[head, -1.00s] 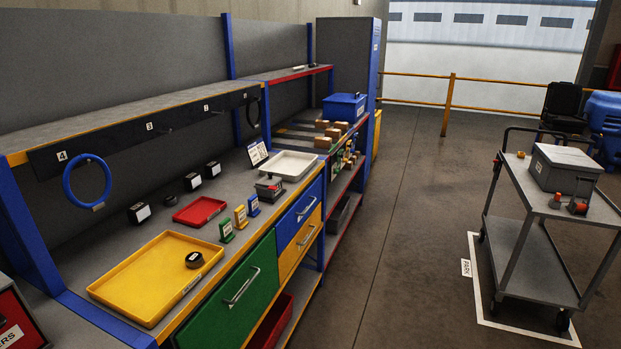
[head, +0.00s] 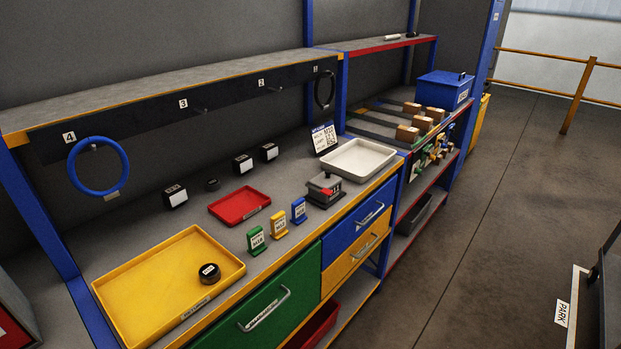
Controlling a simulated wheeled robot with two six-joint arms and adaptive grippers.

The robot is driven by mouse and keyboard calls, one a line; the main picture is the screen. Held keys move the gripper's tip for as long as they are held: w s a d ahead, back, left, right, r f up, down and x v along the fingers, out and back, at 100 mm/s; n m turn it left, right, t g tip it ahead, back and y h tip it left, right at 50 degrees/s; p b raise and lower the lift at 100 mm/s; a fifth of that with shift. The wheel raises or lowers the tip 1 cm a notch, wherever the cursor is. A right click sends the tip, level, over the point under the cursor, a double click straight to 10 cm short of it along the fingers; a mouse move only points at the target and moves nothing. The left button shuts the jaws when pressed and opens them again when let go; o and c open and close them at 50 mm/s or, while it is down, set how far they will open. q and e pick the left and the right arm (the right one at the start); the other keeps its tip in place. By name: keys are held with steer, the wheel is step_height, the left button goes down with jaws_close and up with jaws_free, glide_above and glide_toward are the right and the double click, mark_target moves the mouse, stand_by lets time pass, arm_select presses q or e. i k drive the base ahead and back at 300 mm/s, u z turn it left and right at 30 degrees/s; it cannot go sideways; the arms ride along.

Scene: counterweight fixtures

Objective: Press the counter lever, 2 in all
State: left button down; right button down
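The counter (head: 324,190) is a small dark grey box with a red part on its front, standing on the bench near the front edge. I take the red part (head: 327,191) to be its lever; its exact position is too small to tell. The counter stands just in front of the white tray (head: 357,160), to the right of the blue tag stand. Any digits on it are not readable. Neither of my grippers shows in the head view.
A yellow tray (head: 140,275) holds a dark round puck (head: 209,273). A red tray (head: 240,206) and green, yellow and blue (head: 299,211) tag stands are left of the counter. A sign card (head: 324,138) stands behind it. A blue ring (head: 74,177) hangs on hook 4.

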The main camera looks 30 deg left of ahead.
mark_target(325, 191)
steer(key=u, duration=0.7)
steer(key=i, duration=0.75)
steer(key=u, duration=1.15)
steer(key=i, duration=0.2)
steer(key=u, duration=0.15)
